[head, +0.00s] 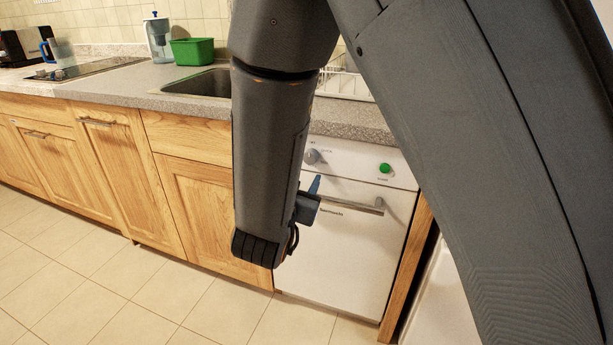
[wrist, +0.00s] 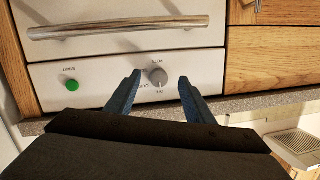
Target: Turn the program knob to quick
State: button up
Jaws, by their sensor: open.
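The program knob (wrist: 158,77) is a round grey dial on the white dishwasher panel, with small labels around it that are too small to read surely. The wrist view looks upside down, with the door handle above the panel. My gripper (wrist: 158,82) is open, its two blue fingers on either side of the knob in the picture, apart from it as far as I can tell. In the head view the knob (head: 312,156) shows on the panel's left part. My gripper (head: 314,186) is in front of the dishwasher, below the knob, mostly hidden by my arm.
A green button (head: 385,168) is on the same panel, and the bar handle (head: 352,204) is below it. The grey counter (head: 350,121) overhangs the panel. A sink (head: 205,84) and a green tub (head: 192,51) are to the left. The tiled floor (head: 130,290) is clear.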

aim_at(309, 160)
jog(key=shift+m+t+h, duration=0.3)
jog(key=shift+t+h, duration=0.5)
jog(key=x, duration=0.2)
jog(key=b+x, duration=0.1)
jog(key=x, duration=0.3)
jog(key=shift+w+a+r, duration=0.1)
jog(key=shift+a+r, duration=0.05)
jog(key=shift+r, duration=0.1)
jog(key=c, duration=1)
jog(key=shift+c, duration=0.2)
